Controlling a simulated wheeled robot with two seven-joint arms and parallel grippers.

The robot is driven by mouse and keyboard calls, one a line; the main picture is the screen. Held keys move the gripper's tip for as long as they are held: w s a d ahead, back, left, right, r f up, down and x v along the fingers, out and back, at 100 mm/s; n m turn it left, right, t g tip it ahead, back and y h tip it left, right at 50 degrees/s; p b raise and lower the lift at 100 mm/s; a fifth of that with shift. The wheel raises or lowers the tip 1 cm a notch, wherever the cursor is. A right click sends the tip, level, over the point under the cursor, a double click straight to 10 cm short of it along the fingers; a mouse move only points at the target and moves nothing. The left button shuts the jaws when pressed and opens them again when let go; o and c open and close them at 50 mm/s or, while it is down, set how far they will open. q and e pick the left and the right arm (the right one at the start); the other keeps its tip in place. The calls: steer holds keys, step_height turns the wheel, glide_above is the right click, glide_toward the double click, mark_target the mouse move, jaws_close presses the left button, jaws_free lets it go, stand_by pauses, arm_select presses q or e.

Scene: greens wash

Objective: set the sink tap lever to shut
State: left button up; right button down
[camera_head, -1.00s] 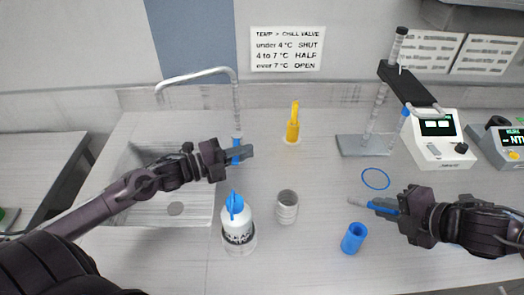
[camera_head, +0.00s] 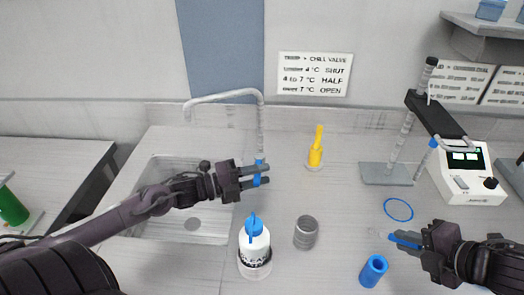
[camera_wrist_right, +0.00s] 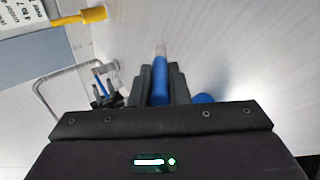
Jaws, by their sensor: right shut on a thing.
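The sink tap (camera_head: 262,125) is a grey gooseneck pipe at the back right of the sink, with a blue lever (camera_head: 260,161) low on its upright. My left gripper (camera_head: 257,175) is at the lever, its two fingers apart with blue showing between and beside them; whether they touch it I cannot tell. My right gripper (camera_head: 408,243) is shut on a blue-handled probe (camera_head: 404,236). In the right wrist view the probe (camera_wrist_right: 160,80) sticks out between the fingers with a pale tip.
A white bottle with a blue top (camera_head: 254,247), a grey cup (camera_head: 306,232) and a blue cup (camera_head: 373,270) stand on the counter. A wall sign (camera_head: 315,74) lists temperatures with SHUT, HALF and OPEN. A stand (camera_head: 386,174) is at right.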

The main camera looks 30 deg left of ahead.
arm_select(q)
steer(key=v, duration=1)
steer(key=shift+s, duration=0.2)
steer(key=shift+a, duration=0.2)
